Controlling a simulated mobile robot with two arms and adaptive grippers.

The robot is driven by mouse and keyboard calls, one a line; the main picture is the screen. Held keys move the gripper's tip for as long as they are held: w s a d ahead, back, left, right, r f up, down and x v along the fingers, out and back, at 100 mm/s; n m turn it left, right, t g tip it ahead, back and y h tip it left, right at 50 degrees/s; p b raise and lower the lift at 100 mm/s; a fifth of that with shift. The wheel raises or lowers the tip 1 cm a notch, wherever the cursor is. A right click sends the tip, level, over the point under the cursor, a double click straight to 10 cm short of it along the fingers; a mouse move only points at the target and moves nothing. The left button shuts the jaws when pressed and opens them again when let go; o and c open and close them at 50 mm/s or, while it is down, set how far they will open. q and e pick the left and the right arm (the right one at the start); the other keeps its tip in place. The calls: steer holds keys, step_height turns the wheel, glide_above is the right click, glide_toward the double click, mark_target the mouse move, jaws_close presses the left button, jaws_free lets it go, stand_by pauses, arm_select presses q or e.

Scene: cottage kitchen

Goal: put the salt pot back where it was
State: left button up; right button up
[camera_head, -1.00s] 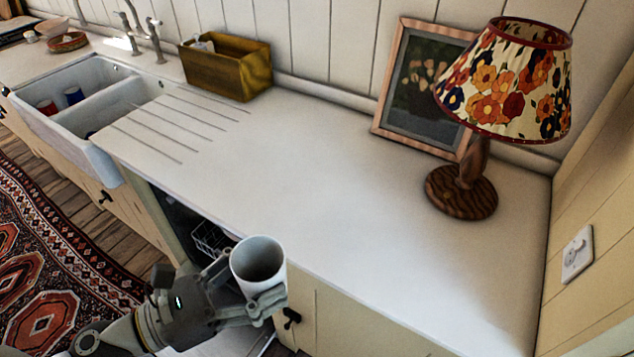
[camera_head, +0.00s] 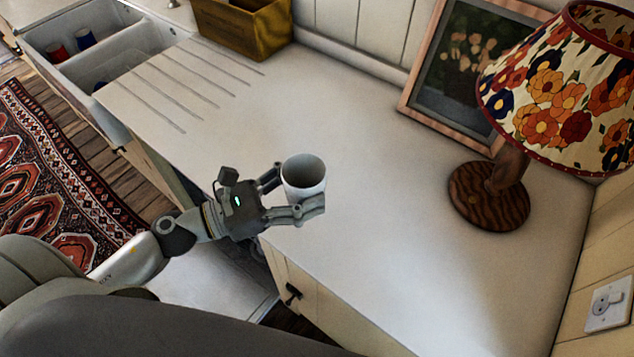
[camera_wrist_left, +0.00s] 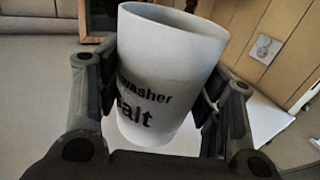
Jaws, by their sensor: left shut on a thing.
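The white salt pot (camera_head: 304,176) is an open-topped cup, held upright in my left gripper (camera_head: 292,194). The gripper is shut on its sides, and the pot appears over the front part of the white worktop (camera_head: 350,235). I cannot tell whether its base touches the worktop. In the left wrist view the salt pot (camera_wrist_left: 165,75) sits between both fingers, with dark lettering that reads "washer" and "alt"; the rest of the lettering is hidden by a finger. My right gripper is not in view.
A lamp with a floral shade (camera_head: 560,90) and a framed picture (camera_head: 455,70) stand at the back right. A wooden box (camera_head: 240,28) is at the back left, beside the drainer grooves and the double sink (camera_head: 130,52). The middle of the worktop is clear.

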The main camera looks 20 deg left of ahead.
mark_target(316, 180)
arm_select(q)
steer(key=w+f+p, duration=0.1)
steer(key=w+f, duration=0.5)
steer(key=shift+w+d+f, duration=0.15)
steer(key=shift+w+f, duration=0.15)
steer(key=shift+w, duration=0.1)
steer(key=shift+f, duration=1.6)
steer(key=shift+f+b, duration=0.2)
steer(key=shift+b, duration=0.15)
steer(key=o, duration=1.1)
steer(key=shift+c, duration=0.2)
steer(key=shift+r, duration=0.15)
